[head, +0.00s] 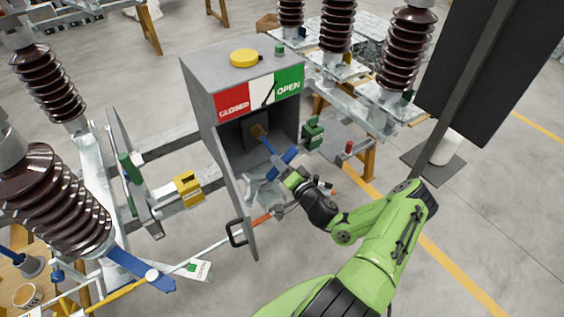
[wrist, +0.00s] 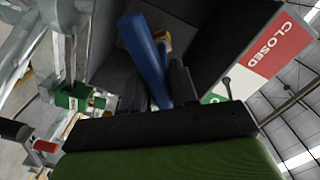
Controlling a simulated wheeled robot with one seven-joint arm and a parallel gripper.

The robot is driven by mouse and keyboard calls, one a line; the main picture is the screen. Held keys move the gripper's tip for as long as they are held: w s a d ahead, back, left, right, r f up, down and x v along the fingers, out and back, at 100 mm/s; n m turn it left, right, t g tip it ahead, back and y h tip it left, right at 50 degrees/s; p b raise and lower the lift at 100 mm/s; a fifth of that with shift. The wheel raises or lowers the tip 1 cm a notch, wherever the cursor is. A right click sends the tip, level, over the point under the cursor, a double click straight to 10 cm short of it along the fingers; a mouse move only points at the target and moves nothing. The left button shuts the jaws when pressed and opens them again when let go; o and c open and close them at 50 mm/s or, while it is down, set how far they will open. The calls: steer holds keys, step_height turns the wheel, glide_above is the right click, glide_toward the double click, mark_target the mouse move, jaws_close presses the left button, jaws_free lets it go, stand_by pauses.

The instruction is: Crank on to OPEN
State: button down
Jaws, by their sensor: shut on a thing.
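The grey drive box (head: 196,92) stands open at the front in the head view. Its plate has a red CLOSED field (head: 233,106), a white field with a dark pointer (head: 263,92), and a green OPEN field (head: 288,87). The blue crank (head: 267,145) runs out from a brass-coloured hub (head: 257,131) inside the box. My gripper (head: 283,168) is at the crank's outer end. In the wrist view the blue crank (wrist: 146,55) lies between the dark jaws of my gripper (wrist: 158,92), which are shut on it. The jaws hide part of the crank.
The box door (head: 237,205) hangs open below, with a black handle (head: 237,232). A yellow button (head: 244,58) is on the box top. A green block (head: 313,132) sits right of the opening. Brown insulators (head: 405,45) stand behind. A dark panel (head: 475,70) is at upper right.

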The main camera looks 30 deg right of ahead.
steer(key=m, duration=0.3)
steer(key=m+p, duration=0.1)
steer(key=m, duration=0.1)
steer(key=shift+a+r, duration=0.2)
steer(key=shift+r, duration=0.15)
steer(key=m, duration=0.3)
steer(key=m+p, duration=0.1)
steer(key=shift+r+m, duration=0.3)
steer(key=c, duration=0.7)
jaws_free()
steer(key=shift+o, duration=0.2)
steer(key=o, duration=0.5)
steer(key=shift+f, duration=0.1)
steer(key=s+b, duration=0.2)
steer(key=s, duration=1.3)
steer(key=shift+s, duration=0.4)
